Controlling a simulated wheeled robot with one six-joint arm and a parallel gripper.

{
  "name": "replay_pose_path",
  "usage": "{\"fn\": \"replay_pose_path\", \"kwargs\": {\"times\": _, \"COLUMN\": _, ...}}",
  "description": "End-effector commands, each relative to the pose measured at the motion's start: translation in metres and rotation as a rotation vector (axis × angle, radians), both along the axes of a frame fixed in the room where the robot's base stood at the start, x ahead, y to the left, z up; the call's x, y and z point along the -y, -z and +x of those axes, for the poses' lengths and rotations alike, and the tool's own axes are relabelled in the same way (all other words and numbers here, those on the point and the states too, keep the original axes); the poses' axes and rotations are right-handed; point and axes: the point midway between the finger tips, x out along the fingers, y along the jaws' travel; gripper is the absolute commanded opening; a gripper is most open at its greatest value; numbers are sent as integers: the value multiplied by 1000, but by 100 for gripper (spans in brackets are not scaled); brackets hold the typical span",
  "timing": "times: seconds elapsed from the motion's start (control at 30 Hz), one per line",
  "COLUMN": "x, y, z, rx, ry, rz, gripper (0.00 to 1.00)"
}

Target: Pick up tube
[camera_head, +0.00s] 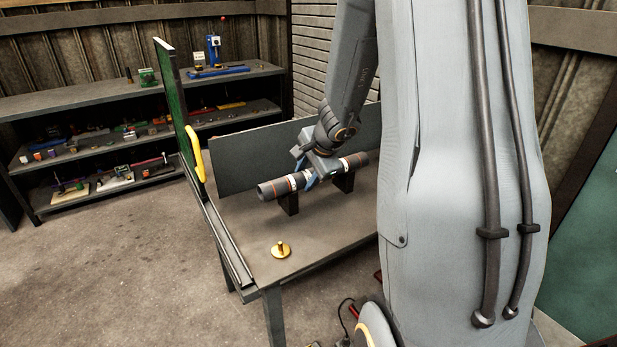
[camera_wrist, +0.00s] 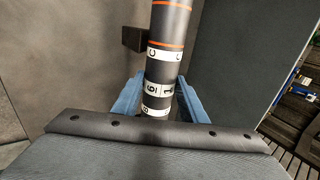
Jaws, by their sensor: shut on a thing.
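The tube (camera_head: 278,187) is a dark cylinder with white and orange bands, lying level across two dark support blocks on the table. In the wrist view the tube (camera_wrist: 168,42) runs upward from between my fingers, with white bands bearing dark characters. My gripper (camera_head: 312,180) is over the tube's middle, its blue fingers on either side, shut on it. The same gripper shows in the wrist view (camera_wrist: 158,100). Whether the tube touches the blocks or is slightly raised, I cannot tell. The gripper body hides the tube's near part in the wrist view.
The table (camera_head: 320,235) has a dark back panel (camera_head: 240,158) and a green side panel with a yellow handle (camera_head: 195,152). A small brass knob-like piece (camera_head: 280,250) stands near the front edge. Shelves (camera_head: 120,115) with small items stand behind left. Floor at left is clear.

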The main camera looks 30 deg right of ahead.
Motion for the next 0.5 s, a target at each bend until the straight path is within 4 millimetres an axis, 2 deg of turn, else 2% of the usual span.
{"fn": "replay_pose_path", "kwargs": {"times": 0.03, "x": 1, "y": -10, "z": 1, "rx": 5, "ry": -1, "rz": -3, "gripper": 0}}
{"fn": "replay_pose_path", "kwargs": {"times": 0.5, "x": 0, "y": -81, "z": 1, "rx": 5, "ry": -1, "rz": -3, "gripper": 0}}
